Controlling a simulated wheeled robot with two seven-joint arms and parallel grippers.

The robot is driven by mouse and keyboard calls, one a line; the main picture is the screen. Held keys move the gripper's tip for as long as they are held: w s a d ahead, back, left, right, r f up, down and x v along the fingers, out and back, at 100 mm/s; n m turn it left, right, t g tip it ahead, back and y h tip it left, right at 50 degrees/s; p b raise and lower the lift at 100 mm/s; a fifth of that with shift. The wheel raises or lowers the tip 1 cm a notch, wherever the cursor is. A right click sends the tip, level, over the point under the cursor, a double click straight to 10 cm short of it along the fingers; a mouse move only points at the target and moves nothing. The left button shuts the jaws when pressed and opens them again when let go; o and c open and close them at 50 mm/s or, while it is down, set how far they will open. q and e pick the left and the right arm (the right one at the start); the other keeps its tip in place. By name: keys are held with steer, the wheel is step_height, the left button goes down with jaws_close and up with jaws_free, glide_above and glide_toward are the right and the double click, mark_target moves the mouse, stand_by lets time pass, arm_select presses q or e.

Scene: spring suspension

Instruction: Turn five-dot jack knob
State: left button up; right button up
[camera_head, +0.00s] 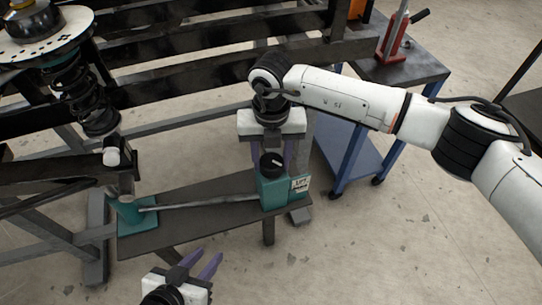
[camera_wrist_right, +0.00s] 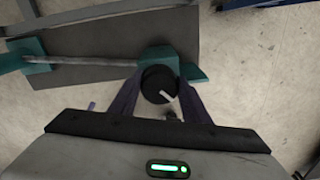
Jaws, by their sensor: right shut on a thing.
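The black jack knob (camera_head: 271,162) sits on top of a teal block (camera_head: 272,193) at the right end of a dark bench. In the right wrist view the round knob (camera_wrist_right: 158,84) with a pale pointer mark lies between the two purple fingers. My right gripper (camera_head: 271,152) comes down from above, shut on the knob; in its wrist view the fingers (camera_wrist_right: 160,98) flank it on both sides. I cannot make out dots on it. My left gripper (camera_head: 202,263) is low in the head view, empty, with its purple fingers apart.
A grey rod (camera_head: 205,201) runs from the teal block to a teal bracket (camera_head: 130,215) on the dark bench (camera_head: 190,222). A black spring (camera_head: 78,90) stands at left under a white plate. A blue cart (camera_head: 350,150) with a red jack (camera_head: 393,45) is behind right.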

mark_target(273, 159)
steer(key=m, duration=0.3)
steer(key=shift+r+p, duration=0.15)
steer(key=shift+p, duration=0.25)
steer(key=m+p, duration=0.2)
steer(key=m, duration=0.3)
steer(key=shift+d, duration=0.15)
steer(key=shift+m+p, duration=0.3)
steer(key=shift+m, duration=0.7)
steer(key=o, duration=1)
steer(key=shift+o, duration=0.2)
step_height(273, 159, up, 10)
steer(key=p, duration=0.1)
